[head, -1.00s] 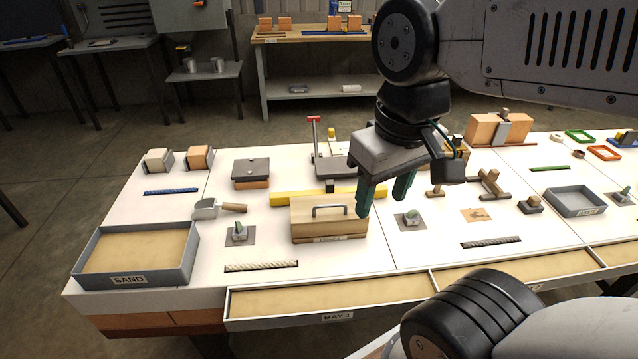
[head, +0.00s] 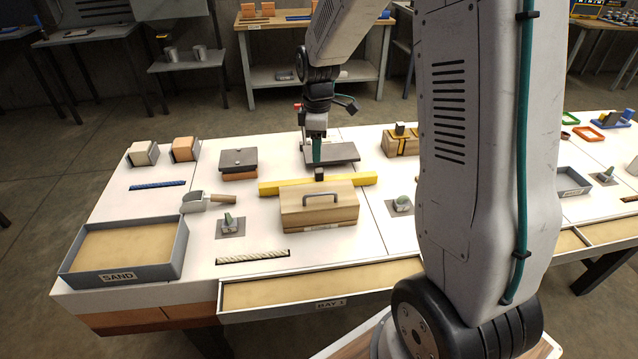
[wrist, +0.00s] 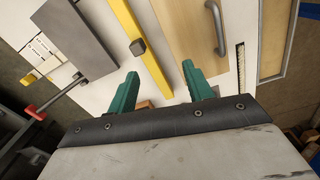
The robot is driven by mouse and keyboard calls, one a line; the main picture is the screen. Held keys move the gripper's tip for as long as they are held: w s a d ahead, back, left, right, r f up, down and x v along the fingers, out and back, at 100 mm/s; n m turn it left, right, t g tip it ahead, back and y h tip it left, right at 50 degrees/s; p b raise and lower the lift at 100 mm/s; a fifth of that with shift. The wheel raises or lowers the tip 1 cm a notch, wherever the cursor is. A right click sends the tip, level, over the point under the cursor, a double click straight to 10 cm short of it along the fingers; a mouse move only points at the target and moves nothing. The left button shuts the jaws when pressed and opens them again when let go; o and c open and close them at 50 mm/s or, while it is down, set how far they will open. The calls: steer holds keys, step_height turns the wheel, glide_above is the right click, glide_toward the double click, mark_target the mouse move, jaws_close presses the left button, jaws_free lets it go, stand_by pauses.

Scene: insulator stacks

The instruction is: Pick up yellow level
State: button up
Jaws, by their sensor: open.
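The yellow level (head: 270,188) lies on the white table behind a wooden box with a grey handle (head: 320,208). A small dark block (head: 319,174) sits at its middle. In the wrist view the level (wrist: 152,75) runs diagonally, with the dark block (wrist: 138,47) on it, beyond my fingertips. My gripper (head: 317,160) is above the table, over or just behind the level's middle. Whether the fingertips are at the level's height I cannot tell.
A grey flat plate (head: 345,152) with a red-topped handle stands behind the level. A dark-lidded brick box (head: 239,162) is to the left, with a trowel (head: 205,201) in front. A sand tray (head: 122,245) is at front left.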

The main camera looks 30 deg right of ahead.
mark_target(319, 179)
steer(key=w+d+f, duration=0.1)
steer(key=f, duration=0.1)
steer(key=w+d+f+n, duration=0.1)
steer(key=f, duration=0.2)
steer(key=w+d+f+n, duration=0.1)
steer(key=w+f, duration=0.1)
steer(key=f, duration=0.1)
step_height(319, 179, down, 2)
steer(key=shift+f, duration=0.25)
step_height(319, 179, down, 6)
steer(key=shift+r, duration=0.25)
jaws_close()
